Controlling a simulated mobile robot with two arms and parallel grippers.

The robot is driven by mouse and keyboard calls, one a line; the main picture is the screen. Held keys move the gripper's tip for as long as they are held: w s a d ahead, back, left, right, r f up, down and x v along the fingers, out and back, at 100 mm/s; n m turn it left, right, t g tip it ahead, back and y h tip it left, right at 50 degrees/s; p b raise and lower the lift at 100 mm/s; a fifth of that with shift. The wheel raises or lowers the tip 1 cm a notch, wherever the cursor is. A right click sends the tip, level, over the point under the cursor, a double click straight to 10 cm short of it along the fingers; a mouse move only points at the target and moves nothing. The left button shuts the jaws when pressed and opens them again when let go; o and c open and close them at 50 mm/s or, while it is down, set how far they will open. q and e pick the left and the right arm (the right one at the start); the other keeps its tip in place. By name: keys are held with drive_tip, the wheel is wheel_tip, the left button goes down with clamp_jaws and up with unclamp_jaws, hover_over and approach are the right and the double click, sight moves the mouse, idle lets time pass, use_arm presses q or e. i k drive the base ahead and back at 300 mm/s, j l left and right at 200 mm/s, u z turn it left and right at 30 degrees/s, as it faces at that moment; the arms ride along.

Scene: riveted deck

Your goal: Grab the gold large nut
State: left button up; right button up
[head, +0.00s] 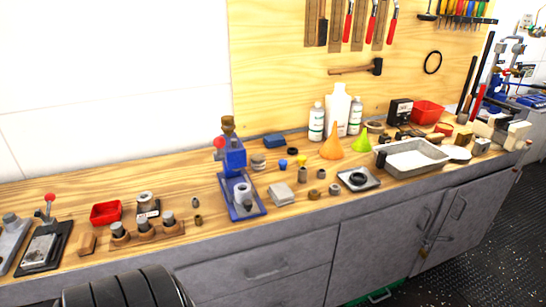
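I see no piece that I can clearly tell is the gold large nut. Several small dull brown, nut-like or bushing-like pieces lie on the wooden workbench (215,243). One small brown piece (313,194) and another (334,189) sit near the front edge in the middle, left of a grey square plate with a dark ring (358,179). Another small brown piece (197,219) is left of the blue press (235,168). They are too small to tell their shape or exact colour.
A red bin (106,213) and a wooden holder with metal parts (147,233) stand on the left. Bottles (338,108), an orange funnel (331,143), a green funnel (361,142) and a grey tray (412,160) crowd the right. Grey cabinets (375,240) are below.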

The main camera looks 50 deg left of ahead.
sight(313, 195)
drive_tip(key=u, duration=1.25)
